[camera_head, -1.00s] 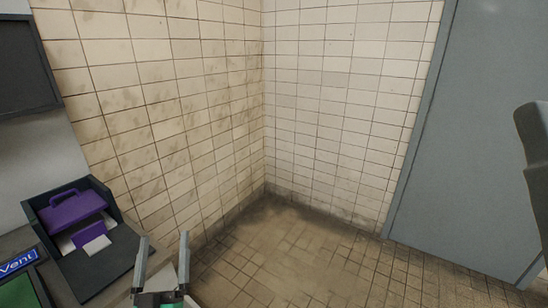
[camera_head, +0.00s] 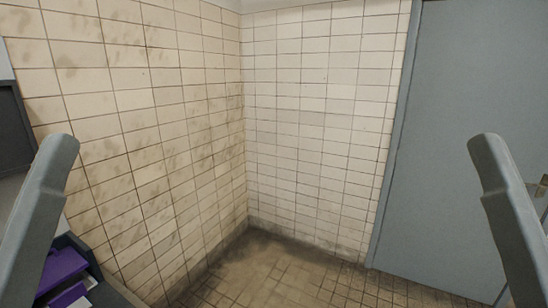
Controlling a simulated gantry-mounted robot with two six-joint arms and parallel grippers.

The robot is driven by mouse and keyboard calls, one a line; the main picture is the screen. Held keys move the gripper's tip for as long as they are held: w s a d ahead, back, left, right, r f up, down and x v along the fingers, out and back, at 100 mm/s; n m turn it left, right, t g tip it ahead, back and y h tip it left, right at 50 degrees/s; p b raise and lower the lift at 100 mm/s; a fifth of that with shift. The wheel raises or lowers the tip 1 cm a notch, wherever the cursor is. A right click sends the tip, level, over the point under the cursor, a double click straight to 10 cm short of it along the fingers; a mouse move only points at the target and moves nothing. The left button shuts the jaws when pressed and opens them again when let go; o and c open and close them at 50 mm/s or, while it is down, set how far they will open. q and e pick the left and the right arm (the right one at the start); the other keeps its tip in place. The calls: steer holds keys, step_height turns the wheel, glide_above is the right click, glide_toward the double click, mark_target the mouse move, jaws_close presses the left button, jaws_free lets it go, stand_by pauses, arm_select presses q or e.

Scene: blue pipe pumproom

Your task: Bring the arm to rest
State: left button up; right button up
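Neither gripper shows in the head view now. A grey link of my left arm (camera_head: 38,225) rises at the left edge. A matching link of my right arm (camera_head: 512,220) rises at the right edge. Both links stand well apart, with nothing between them but the tiled corner behind. Whether the grippers are open or shut is hidden.
A purple object (camera_head: 62,270) lies in a dark tray (camera_head: 108,292) at lower left, partly cut off by my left arm. A dark panel (camera_head: 14,130) is on the left wall. A grey door (camera_head: 455,150) stands at right. The tiled floor (camera_head: 270,270) is clear.

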step_height(320, 180, up, 32)
steer(key=p, duration=2.9)
